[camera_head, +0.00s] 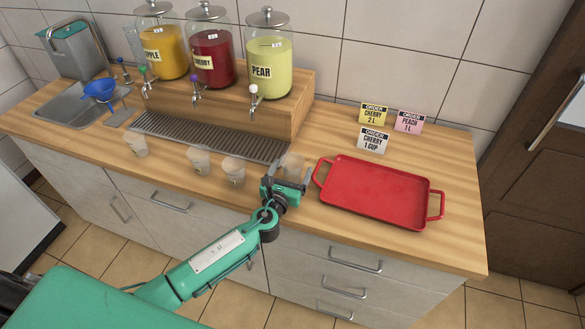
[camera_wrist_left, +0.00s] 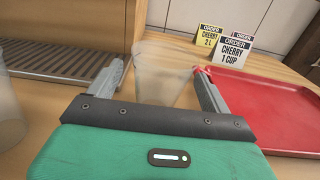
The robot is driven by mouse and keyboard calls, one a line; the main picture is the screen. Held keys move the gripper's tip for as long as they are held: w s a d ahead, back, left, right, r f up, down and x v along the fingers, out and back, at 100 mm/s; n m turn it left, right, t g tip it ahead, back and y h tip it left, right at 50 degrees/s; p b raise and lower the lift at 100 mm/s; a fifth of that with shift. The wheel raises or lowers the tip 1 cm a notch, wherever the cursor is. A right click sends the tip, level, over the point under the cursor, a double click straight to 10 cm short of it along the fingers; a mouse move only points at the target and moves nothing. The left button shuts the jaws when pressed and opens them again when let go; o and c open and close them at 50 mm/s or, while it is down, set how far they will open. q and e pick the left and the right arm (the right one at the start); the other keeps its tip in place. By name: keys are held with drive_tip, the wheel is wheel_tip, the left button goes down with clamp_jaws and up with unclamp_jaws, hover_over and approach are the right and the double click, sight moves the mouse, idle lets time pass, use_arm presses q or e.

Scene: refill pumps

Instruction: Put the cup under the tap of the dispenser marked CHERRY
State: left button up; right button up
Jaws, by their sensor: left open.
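The CHERRY dispenser (camera_head: 211,50) is a glass jar of red liquid on the wooden riser, between APPLE and PEAR. Its tap (camera_head: 195,86) has a purple knob and hangs over the drip grille. Several translucent cups stand in front of the grille: one at left (camera_head: 136,144), two nearer the middle (camera_head: 198,160) (camera_head: 233,170). Another cup (camera_head: 292,164) stands at my left gripper (camera_head: 292,180). In the left wrist view this cup (camera_wrist_left: 163,84) is upright between the open fingers (camera_wrist_left: 160,82), with gaps beside it. My right gripper is not in view.
A red tray (camera_head: 375,192) lies right of the left gripper, close to it. Order cards (camera_head: 373,140) stand behind it, one reading CHERRY 1 CUP. The drip grille (camera_head: 210,137) is empty. A sink with a blue funnel (camera_head: 100,89) is at left.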

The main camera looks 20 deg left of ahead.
use_arm(q)
drive_tip(key=shift+w+d, duration=0.1)
drive_tip(key=shift+w, duration=0.65)
drive_tip(key=c, duration=1.1)
